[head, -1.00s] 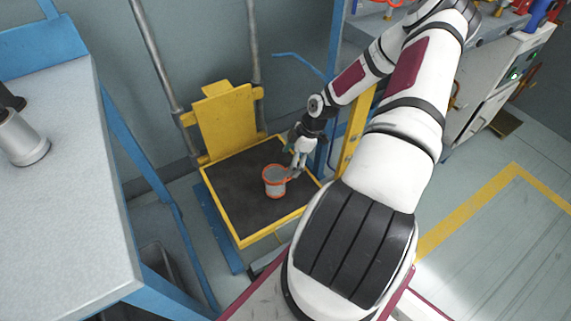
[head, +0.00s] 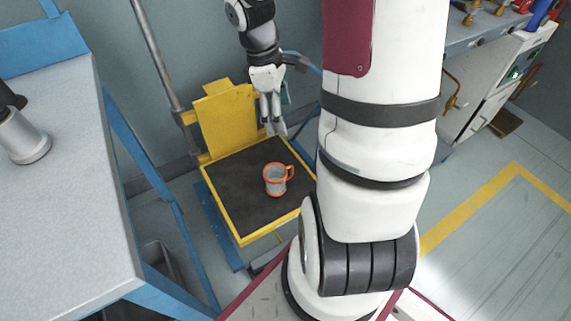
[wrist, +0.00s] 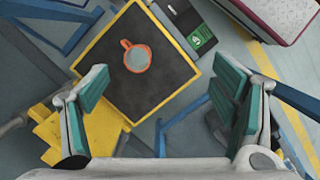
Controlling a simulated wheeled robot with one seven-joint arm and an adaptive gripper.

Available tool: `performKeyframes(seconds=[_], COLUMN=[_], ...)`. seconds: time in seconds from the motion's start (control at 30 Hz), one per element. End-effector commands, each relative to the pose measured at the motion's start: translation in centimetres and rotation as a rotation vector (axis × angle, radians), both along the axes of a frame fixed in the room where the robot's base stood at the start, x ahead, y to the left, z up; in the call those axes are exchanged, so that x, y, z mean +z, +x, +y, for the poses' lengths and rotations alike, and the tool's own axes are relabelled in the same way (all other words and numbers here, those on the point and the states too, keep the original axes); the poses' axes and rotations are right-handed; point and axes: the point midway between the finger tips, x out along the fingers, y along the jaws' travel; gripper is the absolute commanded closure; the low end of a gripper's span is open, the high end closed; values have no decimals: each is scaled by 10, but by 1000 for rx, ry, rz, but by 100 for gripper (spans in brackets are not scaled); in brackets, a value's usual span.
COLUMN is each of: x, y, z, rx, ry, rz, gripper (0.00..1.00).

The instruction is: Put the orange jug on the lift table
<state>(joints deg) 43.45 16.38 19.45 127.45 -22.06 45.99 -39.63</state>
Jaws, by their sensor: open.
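The orange jug (head: 276,180) stands upright on the dark top of the yellow-edged lift table (head: 236,217). Its body is greyish white with an orange rim, base and handle, and the handle points to the upper right in the head view. My gripper (head: 276,130) is open and empty, above and behind the jug, apart from it. In the wrist view the jug (wrist: 137,57) shows on the lift table (wrist: 186,87), beyond the spread fingers (wrist: 170,100), with nothing between them.
A grey workbench (head: 70,200) with a metal cylinder (head: 25,140) is at the left. The lift table's yellow back plate (head: 226,122) and a grey post (head: 158,55) stand behind. A machine cabinet (head: 500,75) is at the upper right. Floor with a yellow line is open at right.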

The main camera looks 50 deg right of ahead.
Motion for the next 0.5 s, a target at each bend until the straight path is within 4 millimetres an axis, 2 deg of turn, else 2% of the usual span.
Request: performKeyframes(seconds=[0.03, 0.2, 0.5], x=[19, 67, 128], y=[-4, -26, -84], z=[11, 49, 117], rx=[-22, -133, -327], ry=[-31, -94, -118], rz=[-9, -40, -137], gripper=[20, 20, 20])
